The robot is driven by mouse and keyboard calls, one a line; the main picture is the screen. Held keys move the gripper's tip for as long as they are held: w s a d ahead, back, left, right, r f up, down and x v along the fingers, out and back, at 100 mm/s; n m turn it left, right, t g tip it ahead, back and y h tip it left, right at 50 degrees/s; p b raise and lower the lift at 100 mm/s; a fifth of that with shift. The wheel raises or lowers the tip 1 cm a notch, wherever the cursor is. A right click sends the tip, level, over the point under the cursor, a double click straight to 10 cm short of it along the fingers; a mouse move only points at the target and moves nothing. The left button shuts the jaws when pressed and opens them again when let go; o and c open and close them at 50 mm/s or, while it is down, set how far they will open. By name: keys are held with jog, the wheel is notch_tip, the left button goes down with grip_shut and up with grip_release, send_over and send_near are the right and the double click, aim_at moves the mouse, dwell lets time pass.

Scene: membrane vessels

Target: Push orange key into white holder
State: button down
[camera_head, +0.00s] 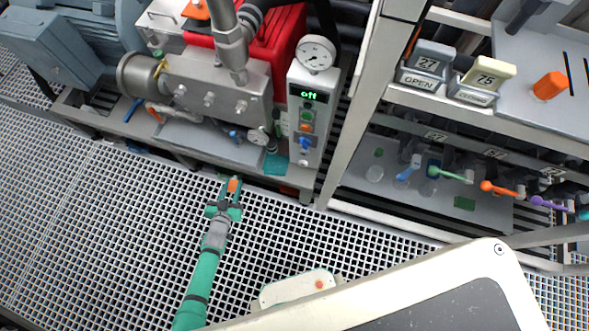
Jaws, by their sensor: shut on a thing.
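My gripper (230,196) is at the end of my teal arm, above the floor grating left of centre. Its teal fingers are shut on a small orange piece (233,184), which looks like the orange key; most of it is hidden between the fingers. The gripper is apart from the machine bench. I cannot tell which holder belongs to the orange key. Another orange piece (549,85) stands on the grey panel at far right.
A control box (307,115) with a gauge and a green "off" display stands on the machine bench (180,143). A white post (364,100) stands between it and the valve rack with coloured handles (499,188). Open grating (300,235) lies around my gripper.

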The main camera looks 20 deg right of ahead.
jog(key=s+d+f+m+h, duration=0.1)
jog(key=s+d+f, duration=0.1)
jog(key=d, duration=1)
jog(key=s+d+f+m+g+h, duration=0.1)
jog(key=s+d+f, duration=0.2)
jog(key=d, duration=0.9)
jog(key=shift+s+f, duration=0.2)
jog(key=shift+f, duration=0.75)
jog(key=shift+w, duration=0.1)
jog(key=shift+w+d, duration=0.5)
jog(key=shift+w, duration=0.25)
jog(key=shift+w+d, duration=0.5)
jog(key=shift+w, duration=0.3)
jog(key=shift+w+d, duration=0.5)
jog(key=shift+w, duration=0.25)
jog(key=shift+w+d, duration=0.3)
jog(key=shift+w, duration=0.25)
jog(key=c, duration=1.3)
grip_release()
jog(key=shift+o, duration=0.2)
